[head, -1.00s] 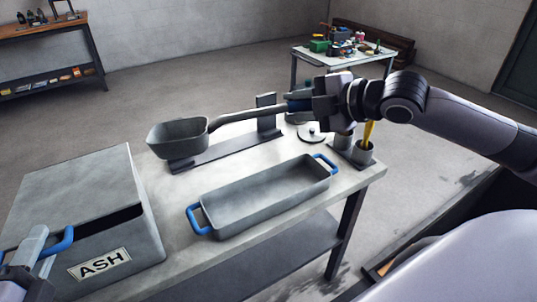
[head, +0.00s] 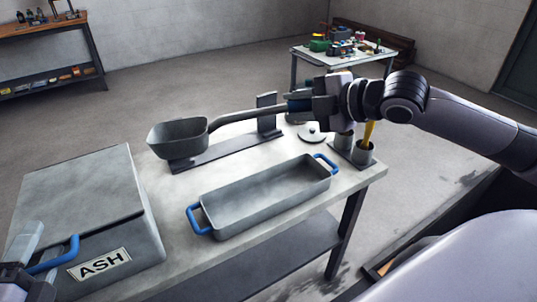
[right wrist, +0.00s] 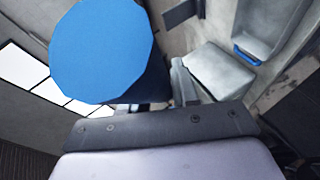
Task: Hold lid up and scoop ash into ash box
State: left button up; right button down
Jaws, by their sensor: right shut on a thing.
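The grey ash box (head: 142,243) with its ASH label stands at the table's left. Its lid (head: 85,185) lies down, with only a thin dark line at the front edge. My left gripper (head: 32,255) is at the lid's blue handle (head: 66,252); whether its fingers grip it is unclear. My right gripper (head: 318,103) is shut on the blue grip of the scoop (head: 180,138). The scoop's bowl points left, over the dark rest (head: 215,153); contact is unclear. In the right wrist view the blue grip end (right wrist: 100,50) is large and close.
A grey tray with blue handles (head: 213,222) sits mid-table, and no ash is visible in it. Metal cups (head: 363,153), one holding something yellow, and a round disc (head: 312,132) stand at the right end. A cluttered side table (head: 300,55) is behind.

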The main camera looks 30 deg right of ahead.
pick_arm(q)
jog(key=shift+s, duration=0.15)
jog(key=b+v, duration=0.3)
jog(key=v, duration=0.8)
jog(key=shift+s+a, duration=0.2)
jog(key=shift+s, duration=0.1)
pick_arm(e)
jog(key=shift+f, duration=1.4)
